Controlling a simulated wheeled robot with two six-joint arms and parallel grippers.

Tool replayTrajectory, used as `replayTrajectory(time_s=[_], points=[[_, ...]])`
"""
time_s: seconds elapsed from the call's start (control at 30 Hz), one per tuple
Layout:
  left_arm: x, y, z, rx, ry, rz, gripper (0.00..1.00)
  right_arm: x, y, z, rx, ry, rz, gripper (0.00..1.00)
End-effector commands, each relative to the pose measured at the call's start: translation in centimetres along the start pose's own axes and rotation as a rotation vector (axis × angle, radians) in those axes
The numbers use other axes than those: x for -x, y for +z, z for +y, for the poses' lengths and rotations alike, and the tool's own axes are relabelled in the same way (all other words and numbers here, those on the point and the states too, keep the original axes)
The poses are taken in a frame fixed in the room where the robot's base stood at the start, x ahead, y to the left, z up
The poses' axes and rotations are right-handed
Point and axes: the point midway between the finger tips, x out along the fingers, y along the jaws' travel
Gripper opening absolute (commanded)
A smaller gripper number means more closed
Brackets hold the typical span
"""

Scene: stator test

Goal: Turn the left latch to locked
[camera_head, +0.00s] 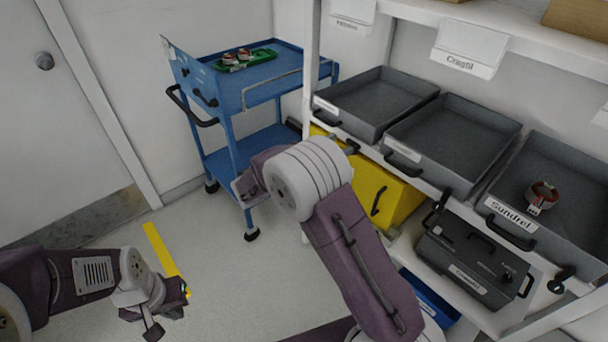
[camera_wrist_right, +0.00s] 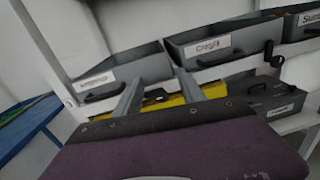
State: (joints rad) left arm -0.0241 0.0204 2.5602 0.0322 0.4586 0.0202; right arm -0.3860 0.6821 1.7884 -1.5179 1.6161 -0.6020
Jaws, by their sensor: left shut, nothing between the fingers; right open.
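The left latch (camera_head: 351,147) is a small black lever on the shelf front, below the gap between the left bin and the middle bin. In the right wrist view the latch (camera_wrist_right: 156,94) appears between the two grey fingers of my right gripper (camera_wrist_right: 160,88). That gripper is open, close to the shelf front; I cannot tell whether it touches the latch. In the head view it is mostly hidden behind my wrist. My left gripper (camera_head: 153,328) is shut and empty, low over the floor at bottom left, far from the latch.
Three grey bins stand on the shelf; the right bin (camera_head: 515,226) holds a ring-shaped part (camera_head: 541,195). Two more black latches, middle (camera_head: 437,207) and right (camera_head: 561,280), sit along the front. A yellow box (camera_head: 385,193) lies below. A blue cart (camera_head: 232,92) stands behind.

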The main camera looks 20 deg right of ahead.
Motion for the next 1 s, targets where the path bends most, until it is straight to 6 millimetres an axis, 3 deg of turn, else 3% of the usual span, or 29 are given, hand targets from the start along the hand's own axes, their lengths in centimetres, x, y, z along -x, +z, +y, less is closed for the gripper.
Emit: replayTrajectory(time_s=[0.03,0.13,0.37,0.73,1.0], points=[[-2.9,0.3,0.0,0.0,0.0,0.001,0.0,1.3,-4.4,0.6,0.029,0.03,0.0,0.47],[-3.8,0.4,-0.1,-0.001,0.0,0.001,0.0,2.8,-6.9,1.2,0.069,0.067,0.0,0.47],[-3.6,0.3,0.0,-0.001,0.0,0.002,0.0,2.9,-6.7,1.3,0.069,0.077,0.003,0.47],[-5.1,0.5,-0.1,-0.001,0.0,0.002,0.0,-4.1,-6.9,1.7,0.068,0.073,0.005,0.47],[-5.3,0.5,-0.1,0.0,0.0,0.001,0.0,-5.9,-6.8,2.0,0.068,0.077,0.005,0.47]])
